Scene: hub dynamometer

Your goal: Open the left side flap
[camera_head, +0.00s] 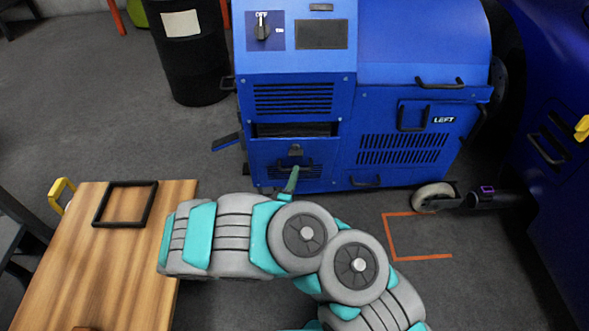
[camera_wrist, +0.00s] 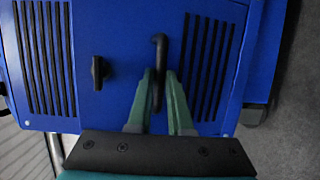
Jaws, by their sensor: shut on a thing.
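The blue machine fills the upper middle of the head view. A panel marked LEFT (camera_head: 427,117) with a black handle (camera_head: 412,117) is on its right-hand face; it looks closed, and my gripper is apart from it. My gripper (camera_head: 292,178) is at the machine's lower front panel (camera_head: 262,152), which has a dark latch above. In the wrist view, my gripper (camera_wrist: 159,105) is shut on a black bar handle (camera_wrist: 160,52). The handle stands on a blue panel (camera_wrist: 122,30) that looks flush. A black knob (camera_wrist: 97,72) is left of it. The fingers hide part of the handle.
A wooden table (camera_head: 140,255) with a black square frame (camera_head: 125,204) stands at left. A black barrel (camera_head: 190,60) is behind it. A caster wheel (camera_head: 433,197) and an orange floor marking (camera_head: 420,258) are at right. A large blue body (camera_head: 555,60) bounds the far right.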

